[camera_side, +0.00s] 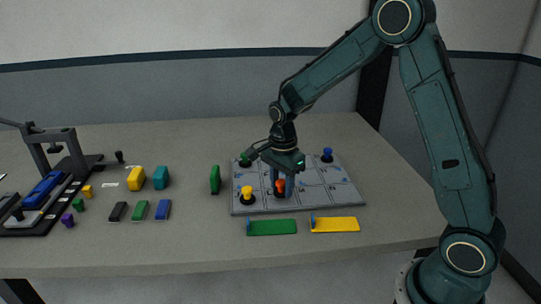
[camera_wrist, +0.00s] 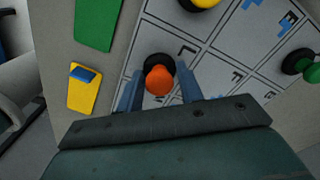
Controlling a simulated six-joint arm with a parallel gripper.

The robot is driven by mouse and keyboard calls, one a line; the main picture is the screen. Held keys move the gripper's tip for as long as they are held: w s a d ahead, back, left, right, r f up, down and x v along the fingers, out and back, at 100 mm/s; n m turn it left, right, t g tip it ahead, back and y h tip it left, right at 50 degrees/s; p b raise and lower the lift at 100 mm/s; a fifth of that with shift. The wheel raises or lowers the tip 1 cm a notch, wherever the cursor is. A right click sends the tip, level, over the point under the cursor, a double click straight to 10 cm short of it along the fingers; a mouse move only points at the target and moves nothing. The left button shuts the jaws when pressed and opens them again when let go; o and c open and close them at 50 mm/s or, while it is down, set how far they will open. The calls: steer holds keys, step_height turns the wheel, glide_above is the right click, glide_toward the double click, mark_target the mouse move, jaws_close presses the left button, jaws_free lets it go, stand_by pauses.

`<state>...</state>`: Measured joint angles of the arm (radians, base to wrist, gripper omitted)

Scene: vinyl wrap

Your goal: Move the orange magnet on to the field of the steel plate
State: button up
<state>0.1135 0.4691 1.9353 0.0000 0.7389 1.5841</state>
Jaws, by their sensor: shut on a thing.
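The orange magnet (camera_side: 281,184) has a black base and an orange knob. My gripper (camera_side: 284,188) is over the steel plate (camera_side: 325,190) and shut on the magnet. In the wrist view the orange magnet (camera_wrist: 158,80) sits between the two blue-grey fingers of my gripper (camera_wrist: 160,90). The plate is light grey with dark lines and marks, seen also in the wrist view (camera_wrist: 215,75). The magnet is over the plate's front middle part. I cannot tell whether its base touches the plate.
A yellow magnet (camera_side: 247,194), a green magnet (camera_side: 245,160) and a blue magnet (camera_side: 327,155) stand on the plate. A green piece (camera_side: 272,228) and a yellow piece (camera_side: 335,225) lie before its front edge. A black-based press (camera_side: 55,160) and several coloured blocks are at the left.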

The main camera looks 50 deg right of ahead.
mark_target(282, 181)
steer(key=shift+f, duration=0.6)
steer(key=shift+f, duration=0.15)
steer(key=o, duration=1.1)
step_height(282, 181, up, 12)
steer(key=shift+f, duration=0.1)
steer(key=shift+r, duration=0.25)
steer(key=shift+s+r, duration=0.1)
